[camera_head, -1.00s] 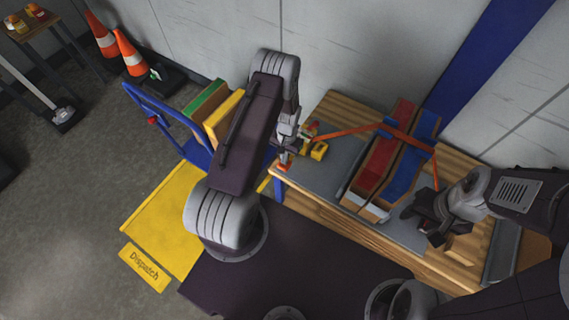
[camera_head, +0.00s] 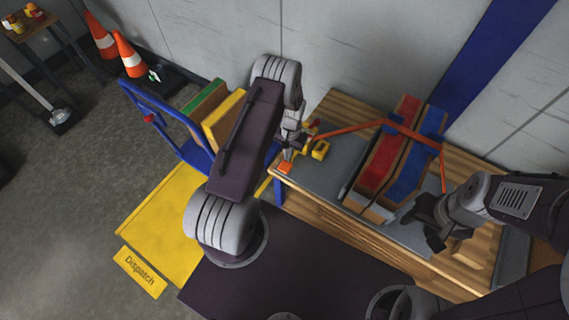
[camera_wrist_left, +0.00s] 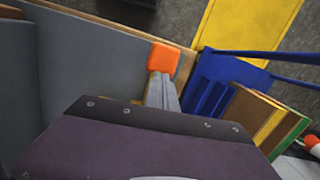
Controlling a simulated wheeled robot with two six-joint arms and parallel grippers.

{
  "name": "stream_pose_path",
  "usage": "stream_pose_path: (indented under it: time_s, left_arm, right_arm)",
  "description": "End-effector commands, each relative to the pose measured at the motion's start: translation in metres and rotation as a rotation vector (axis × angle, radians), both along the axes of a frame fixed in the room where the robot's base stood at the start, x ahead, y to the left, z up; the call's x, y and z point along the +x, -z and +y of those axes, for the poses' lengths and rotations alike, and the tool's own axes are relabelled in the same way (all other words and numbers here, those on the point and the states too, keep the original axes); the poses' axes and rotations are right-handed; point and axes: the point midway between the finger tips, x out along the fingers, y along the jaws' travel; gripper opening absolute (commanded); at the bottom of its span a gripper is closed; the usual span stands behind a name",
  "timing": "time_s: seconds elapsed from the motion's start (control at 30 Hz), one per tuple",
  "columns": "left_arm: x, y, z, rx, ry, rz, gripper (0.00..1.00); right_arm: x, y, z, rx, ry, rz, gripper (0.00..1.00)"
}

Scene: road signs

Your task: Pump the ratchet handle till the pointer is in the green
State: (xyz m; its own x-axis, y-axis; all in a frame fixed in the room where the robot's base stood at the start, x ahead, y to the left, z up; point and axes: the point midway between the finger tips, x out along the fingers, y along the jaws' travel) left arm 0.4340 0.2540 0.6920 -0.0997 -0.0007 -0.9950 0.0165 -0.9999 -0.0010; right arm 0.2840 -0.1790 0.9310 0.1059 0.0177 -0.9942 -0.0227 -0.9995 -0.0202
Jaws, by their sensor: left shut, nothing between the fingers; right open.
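The ratchet's yellow body (camera_head: 320,150) sits on the left part of the bench, with an orange strap (camera_head: 350,130) running from it over the red and blue ramps. An orange handle end (camera_head: 285,168) shows at the bench's left edge. In the left wrist view the orange end (camera_wrist_left: 163,57) is beyond a grey bar (camera_wrist_left: 161,92). My left gripper (camera_head: 287,152) is shut and empty right by the handle end; I cannot tell whether they touch. My right gripper (camera_head: 432,222) is open near the ramps' front right. I cannot make out a pointer or green zone.
A red ramp (camera_head: 379,165) and a blue ramp (camera_head: 408,172) stand on the wooden bench (camera_head: 330,105). A blue trolley (camera_head: 195,153) with boards stands left of the bench. Yellow floor marking (camera_head: 165,222) and traffic cones (camera_head: 127,52) are further left.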

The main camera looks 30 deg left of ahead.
Motion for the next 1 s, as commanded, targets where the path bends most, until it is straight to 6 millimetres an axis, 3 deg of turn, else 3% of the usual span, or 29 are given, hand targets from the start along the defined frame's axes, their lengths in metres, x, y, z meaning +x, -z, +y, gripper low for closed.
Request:
stream_pose_path:
  time_s: [0.23, 0.63, 1.0]
  left_arm:
    - [0.005, -0.01, 0.0, 0.001, 0.0, -0.014, 0.0]
    - [0.008, -0.082, 0.0, 0.001, 0.0, -0.008, 0.0]
    - [0.008, -0.092, 0.0, 0.001, 0.0, -0.004, 0.0]
  right_arm:
    - [0.0, 0.0, 0.0, 0.0, 0.0, 0.0, 0.49]
    - [0.0, -0.001, 0.0, 0.0, 0.0, 0.0, 0.49]
    - [0.0, -0.001, 0.0, 0.0, 0.0, 0.0, 0.49]
